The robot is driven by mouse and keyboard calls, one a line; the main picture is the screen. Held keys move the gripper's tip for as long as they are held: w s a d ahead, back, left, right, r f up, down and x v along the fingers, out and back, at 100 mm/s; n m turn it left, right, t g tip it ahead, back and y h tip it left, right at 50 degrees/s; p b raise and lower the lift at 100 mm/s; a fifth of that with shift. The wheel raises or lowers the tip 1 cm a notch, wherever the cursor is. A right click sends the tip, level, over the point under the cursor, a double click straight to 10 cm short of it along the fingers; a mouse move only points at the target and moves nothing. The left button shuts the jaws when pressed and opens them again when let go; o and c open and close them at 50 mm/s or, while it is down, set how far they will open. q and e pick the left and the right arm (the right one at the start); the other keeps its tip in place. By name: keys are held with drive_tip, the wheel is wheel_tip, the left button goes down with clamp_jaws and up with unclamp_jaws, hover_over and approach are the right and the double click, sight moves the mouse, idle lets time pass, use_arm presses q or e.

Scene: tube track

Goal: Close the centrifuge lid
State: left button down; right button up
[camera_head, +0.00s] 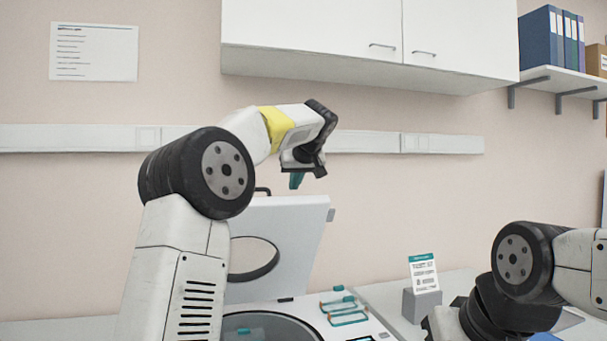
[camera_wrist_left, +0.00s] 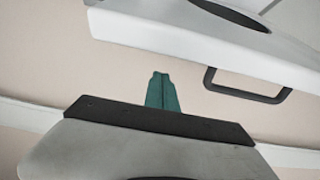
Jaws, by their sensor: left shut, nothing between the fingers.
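The white centrifuge lid (camera_head: 300,240) stands raised and open behind the centrifuge body (camera_head: 375,318). My left gripper (camera_head: 296,181) is shut and empty, pointing down just above the lid's top edge. In the left wrist view, the teal fingertips (camera_wrist_left: 161,92) are together, apart from the lid (camera_wrist_left: 190,38) and its dark loop handle (camera_wrist_left: 245,88). My right arm shows at the lower right, but its gripper is out of the picture.
Teal-handled items (camera_head: 343,308) lie on the centrifuge's top panel. A grey stand with a label card (camera_head: 423,275) is to the right on the counter. A white wall cabinet (camera_head: 350,40) hangs above, and a shelf with blue binders (camera_head: 545,40) is at upper right.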

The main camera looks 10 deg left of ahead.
use_arm(q)
drive_tip(key=shift+s+d+f, duration=0.2)
drive_tip(key=shift+s+f, duration=0.1)
drive_tip(key=shift+s, duration=0.2)
drive_tip(key=shift+s+d+f, duration=0.15)
drive_tip(key=shift+s+f, duration=0.15)
drive_tip(key=shift+s, duration=0.2)
drive_tip(key=shift+s, duration=0.1)
